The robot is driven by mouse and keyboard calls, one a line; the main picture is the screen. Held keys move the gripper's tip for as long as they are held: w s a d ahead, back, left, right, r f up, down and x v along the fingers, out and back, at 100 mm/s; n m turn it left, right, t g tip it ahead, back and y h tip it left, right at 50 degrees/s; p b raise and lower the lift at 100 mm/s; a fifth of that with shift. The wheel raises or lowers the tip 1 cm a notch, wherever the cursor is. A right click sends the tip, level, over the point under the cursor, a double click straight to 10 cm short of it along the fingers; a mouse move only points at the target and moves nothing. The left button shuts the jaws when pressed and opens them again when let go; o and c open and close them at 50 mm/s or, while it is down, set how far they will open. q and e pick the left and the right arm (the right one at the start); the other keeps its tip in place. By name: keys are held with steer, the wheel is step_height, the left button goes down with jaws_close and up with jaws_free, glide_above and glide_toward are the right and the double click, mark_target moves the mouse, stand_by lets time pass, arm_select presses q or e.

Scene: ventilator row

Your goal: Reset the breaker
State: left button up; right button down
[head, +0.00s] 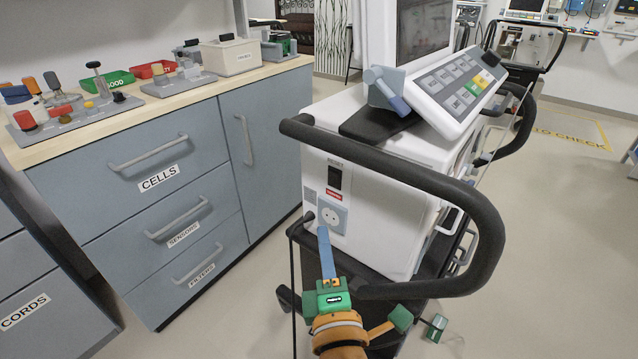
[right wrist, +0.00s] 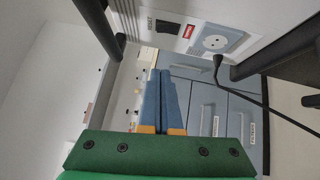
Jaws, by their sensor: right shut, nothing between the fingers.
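The breaker (head: 335,178) is a dark rocker under a small RESET label on the white ventilator's (head: 375,230) panel. It also shows at the top of the right wrist view (right wrist: 168,27). Whether it is up or down is too small to tell. My right gripper (head: 323,230) has its blue fingers shut with nothing between them. In the head view its tips overlap the area just below the round socket plate (head: 331,215), lower than the breaker. In the right wrist view the shut fingers (right wrist: 160,73) point toward the panel, apart from the breaker. My left gripper is not seen.
A thick black handle rail (head: 440,183) curves in front of the ventilator, above and right of my right gripper. A red label (head: 334,194) sits below the breaker. A black cord (right wrist: 270,108) runs near the socket plate. A drawer cabinet (head: 160,215) stands left.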

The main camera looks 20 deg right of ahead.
steer(key=p, duration=0.1)
glide_toward(328, 173)
steer(key=w+a, duration=0.3)
steer(key=w+d, duration=0.1)
steer(key=d, duration=0.1)
steer(key=w+d, duration=0.1)
steer(key=d, duration=0.1)
steer(key=shift+w+r+p, duration=0.2)
steer(key=shift+w+p, duration=0.15)
steer(key=shift+p, duration=0.05)
